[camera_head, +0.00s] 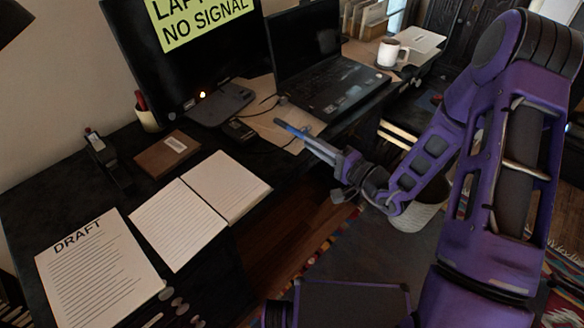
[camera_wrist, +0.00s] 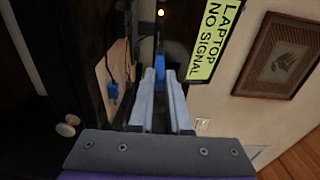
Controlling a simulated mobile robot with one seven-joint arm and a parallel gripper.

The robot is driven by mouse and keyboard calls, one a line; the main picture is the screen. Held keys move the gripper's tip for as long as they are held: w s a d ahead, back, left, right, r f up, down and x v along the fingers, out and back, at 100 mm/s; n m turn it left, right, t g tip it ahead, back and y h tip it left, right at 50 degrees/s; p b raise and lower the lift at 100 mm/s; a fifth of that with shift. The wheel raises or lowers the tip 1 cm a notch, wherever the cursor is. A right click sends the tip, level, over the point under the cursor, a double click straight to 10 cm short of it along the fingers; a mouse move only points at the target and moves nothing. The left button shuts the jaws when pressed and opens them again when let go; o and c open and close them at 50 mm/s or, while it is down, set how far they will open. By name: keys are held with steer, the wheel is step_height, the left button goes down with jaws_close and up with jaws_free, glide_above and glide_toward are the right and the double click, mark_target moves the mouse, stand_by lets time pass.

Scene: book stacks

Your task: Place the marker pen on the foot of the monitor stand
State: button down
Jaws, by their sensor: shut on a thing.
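The marker pen (camera_head: 287,127) is blue and sticks out from the tips of my gripper (camera_head: 312,143). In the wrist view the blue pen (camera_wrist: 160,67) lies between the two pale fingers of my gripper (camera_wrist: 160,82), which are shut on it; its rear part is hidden. In the head view the pen is over the desk's front part, right of the monitor stand and apart from it. The monitor stand's foot (camera_head: 225,104) is a dark flat plate under the large monitor (camera_head: 190,45). Nothing lies on most of its visible top.
A black laptop (camera_head: 335,85) stands right of the foot. A small dark device (camera_head: 239,130) and cables lie in front of the foot. A brown box (camera_head: 168,153), an open notebook (camera_head: 200,205), a draft sheet (camera_head: 98,268) and a white mug (camera_head: 390,52) are also on the desk.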

step_height(320, 180, down, 10)
steer(key=b, duration=0.2)
steer(key=shift+s+a, duration=0.2)
steer(key=shift+s, duration=0.15)
steer(key=shift+f, duration=0.1)
steer(key=shift+f, duration=0.15)
steer(key=c, duration=0.9)
jaws_free()
